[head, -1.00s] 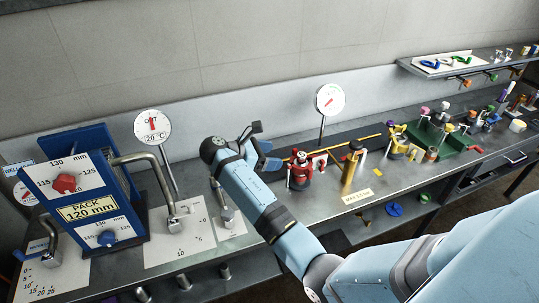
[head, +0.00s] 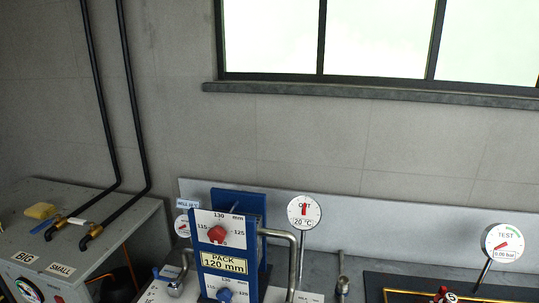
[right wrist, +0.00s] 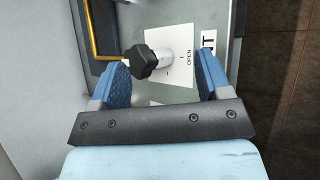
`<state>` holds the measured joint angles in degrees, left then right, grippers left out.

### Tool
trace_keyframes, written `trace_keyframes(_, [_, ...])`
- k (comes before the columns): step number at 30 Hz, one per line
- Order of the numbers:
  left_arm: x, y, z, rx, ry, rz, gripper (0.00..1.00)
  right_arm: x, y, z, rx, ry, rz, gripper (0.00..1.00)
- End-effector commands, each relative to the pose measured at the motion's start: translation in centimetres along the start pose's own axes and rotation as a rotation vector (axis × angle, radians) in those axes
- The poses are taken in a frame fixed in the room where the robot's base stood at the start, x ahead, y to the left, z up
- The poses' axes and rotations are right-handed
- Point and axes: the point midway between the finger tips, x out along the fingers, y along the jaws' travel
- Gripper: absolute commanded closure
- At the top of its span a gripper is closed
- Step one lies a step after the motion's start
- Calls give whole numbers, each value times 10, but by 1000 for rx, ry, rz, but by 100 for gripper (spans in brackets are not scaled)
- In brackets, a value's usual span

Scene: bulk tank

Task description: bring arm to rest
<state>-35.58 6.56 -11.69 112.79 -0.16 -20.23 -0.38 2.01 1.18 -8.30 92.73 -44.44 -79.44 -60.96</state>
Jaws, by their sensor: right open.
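My right gripper (right wrist: 160,82) shows in the right wrist view with its two blue fingers spread wide apart, open and empty. A black hexagonal knob on a pale stem (right wrist: 140,62) stands beyond and between the fingers, and I see no contact with it. Neither arm and neither gripper shows in the head view now. My left gripper is out of sight.
The blue pack stand (head: 226,241) reads 120 mm. A grey cabinet (head: 60,225) with two valves is at left. A card marked OPEN (right wrist: 184,78) lies by the knob.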

Motion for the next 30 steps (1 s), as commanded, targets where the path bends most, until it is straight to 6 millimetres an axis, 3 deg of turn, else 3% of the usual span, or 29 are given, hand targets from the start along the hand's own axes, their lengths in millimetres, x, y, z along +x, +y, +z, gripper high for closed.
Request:
trace_keyframes(1, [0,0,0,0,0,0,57,0,-33,-12,85,111,22,29])
trace_keyframes(6, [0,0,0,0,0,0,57,-30,-118,-44,489,518,10,29])
trace_keyframes(9, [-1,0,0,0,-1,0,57,-62,-158,-50,752,732,-68,29])
trace_keyframes(12, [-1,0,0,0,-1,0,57,-94,-186,-47,991,896,-165,29])
trace_keyframes(15, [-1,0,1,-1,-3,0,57,-118,-201,-40,1173,1005,-251,29])
trace_keyframes(19, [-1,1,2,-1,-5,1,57,-134,-210,-34,1300,1072,-316,29])
trace_keyframes(30, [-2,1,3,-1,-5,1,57,-136,-210,-33,1316,1082,-323,29])
